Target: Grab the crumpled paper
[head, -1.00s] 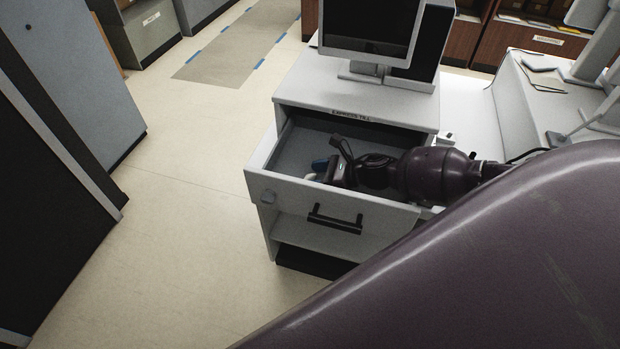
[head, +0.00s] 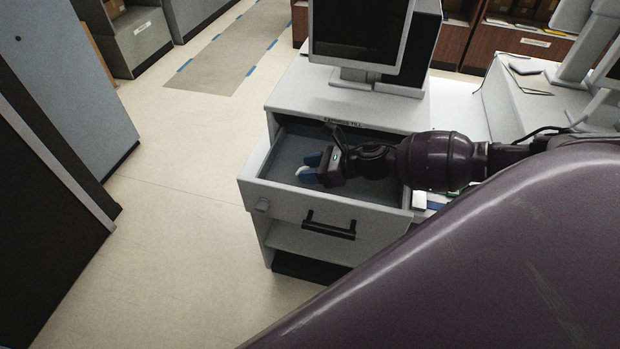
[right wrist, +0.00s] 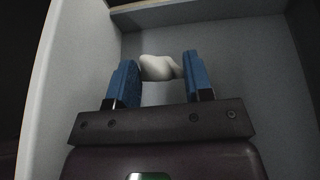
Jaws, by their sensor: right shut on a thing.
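The crumpled paper (right wrist: 159,68) is a small white lump between the two blue fingers of my right gripper (right wrist: 157,78) in the right wrist view. In the head view a bit of the white paper (head: 303,171) shows at the fingertips of my right gripper (head: 312,167). The gripper is shut on the paper, over the open drawer (head: 270,187) of the till counter. I cannot tell whether the paper still touches the drawer floor. My left gripper is not in view.
A monitor (head: 358,30) stands on the counter top (head: 340,98) behind the drawer. The drawer front has a black handle (head: 328,225). Another till counter (head: 510,105) stands at the right. Open floor (head: 170,230) lies to the left.

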